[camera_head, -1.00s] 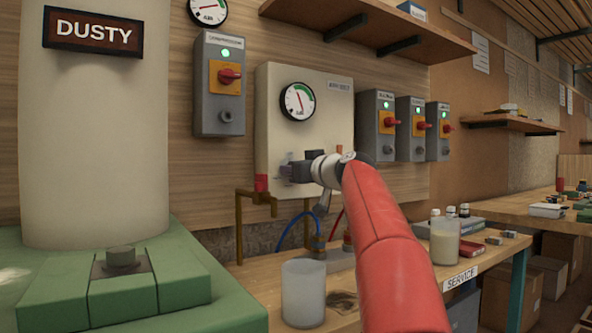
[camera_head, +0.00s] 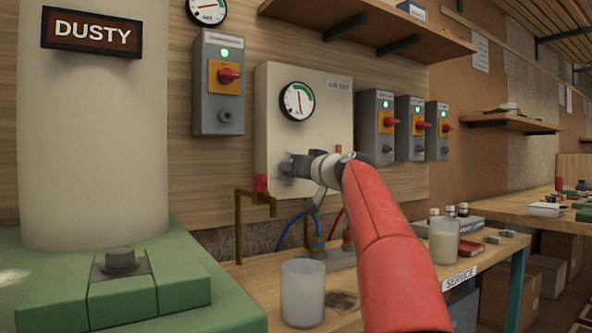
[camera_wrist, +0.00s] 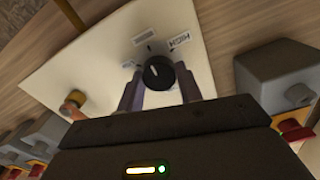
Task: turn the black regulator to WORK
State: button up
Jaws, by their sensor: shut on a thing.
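The black regulator (camera_wrist: 158,73) is a round knob on the cream panel (camera_wrist: 95,68), seen in the wrist view with a pale pointer mark towards the upper left. Several small white labels stand around it; their words are too blurred to read surely. In the head view my gripper (camera_head: 297,167) is at the panel's lower part and hides the knob.
A round gauge (camera_head: 297,101) sits above my gripper on the panel. A red-capped tap (camera_head: 261,184) is at the panel's lower left. Grey switch boxes (camera_head: 218,85) flank the panel. A pale cup (camera_head: 303,292) and a jar (camera_head: 443,243) stand on the bench below.

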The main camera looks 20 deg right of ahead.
jog(key=o, duration=1)
jog(key=s+b, duration=0.1)
jog(key=s, duration=0.1)
jog(key=s+d+b, duration=0.1)
jog(key=s, duration=0.2)
jog(key=s+b, duration=0.1)
jog(key=s, duration=0.1)
jog(key=shift+s+d, duration=0.25)
jog(key=shift+s, duration=0.1)
